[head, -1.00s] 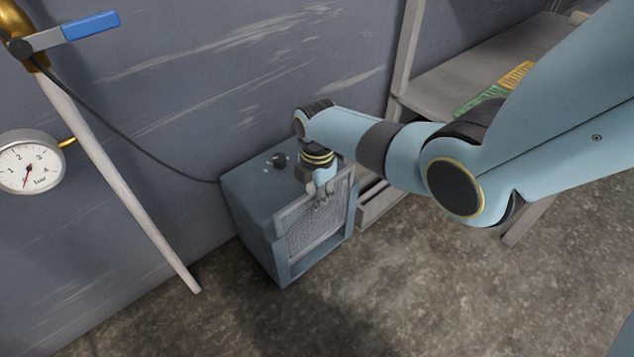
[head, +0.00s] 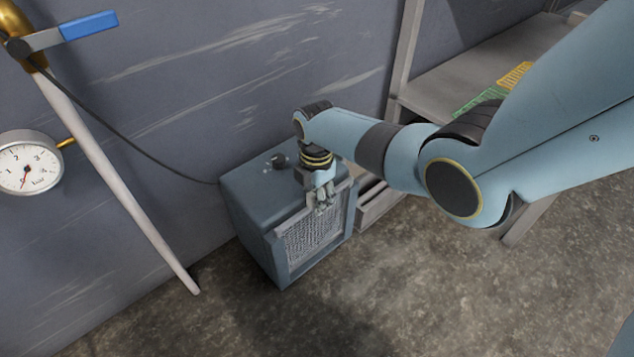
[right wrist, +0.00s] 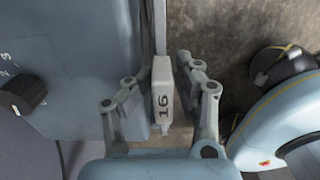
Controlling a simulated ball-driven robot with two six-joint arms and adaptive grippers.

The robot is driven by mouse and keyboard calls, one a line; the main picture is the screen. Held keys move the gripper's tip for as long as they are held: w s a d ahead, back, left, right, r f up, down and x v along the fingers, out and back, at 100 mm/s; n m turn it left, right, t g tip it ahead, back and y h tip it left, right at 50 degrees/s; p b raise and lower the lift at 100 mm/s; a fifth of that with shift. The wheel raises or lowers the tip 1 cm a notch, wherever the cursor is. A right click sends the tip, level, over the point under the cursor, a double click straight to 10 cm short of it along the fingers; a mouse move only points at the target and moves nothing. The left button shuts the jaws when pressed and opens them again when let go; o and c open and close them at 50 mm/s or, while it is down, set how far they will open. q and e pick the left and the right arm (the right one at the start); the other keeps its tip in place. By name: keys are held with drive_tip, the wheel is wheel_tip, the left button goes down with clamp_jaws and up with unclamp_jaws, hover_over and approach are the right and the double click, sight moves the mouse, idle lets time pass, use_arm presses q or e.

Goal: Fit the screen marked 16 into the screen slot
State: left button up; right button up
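The screen marked 16 (head: 313,233) is a grey mesh panel at the front face of a blue-grey box-shaped housing (head: 258,232). Its pale tab (right wrist: 163,92), bearing the number 16, stands upright between my right fingers in the right wrist view. My right gripper (head: 321,203) points down at the screen's top edge. The slot is mostly hidden by the screen and gripper, and I cannot tell how deep the screen sits. My left gripper is out of view.
A black knob (head: 279,160) is on the housing's top. A cable runs to a pipe (head: 120,180) with a blue-handled valve (head: 90,25) and gauge (head: 28,162) at left. A shelf (head: 455,75) holds green (head: 480,100) and yellow (head: 515,75) racks. Floor in front is clear.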

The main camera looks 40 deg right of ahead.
drive_tip(key=shift+r, duration=0.1)
wheel_tip(320, 180, up, 12)
drive_tip(key=shift+f, duration=0.1)
idle(0.4)
idle(0.5)
